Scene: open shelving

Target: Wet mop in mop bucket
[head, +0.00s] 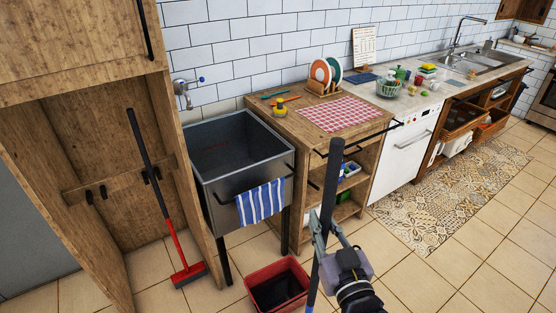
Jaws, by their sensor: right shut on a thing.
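My right gripper (321,238) is shut on the mop handle (331,180), a long, nearly upright pole with a thick dark grip and a blue lower part. The mop's lower end runs out of the bottom of the head view, so its head is hidden. The red mop bucket (258,277) stands on the floor just left of the handle, with a dark inside. In the picture the handle passes beside the bucket's right edge; I cannot tell how far apart they are. My left gripper is not in view.
A grey utility sink (215,190) on dark legs, with a striped towel (260,202), stands behind the bucket. A red push broom (186,273) leans in the open wooden cabinet (95,250). Wooden shelving (381,165) stands right of the sink. Tiled floor at the right is clear.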

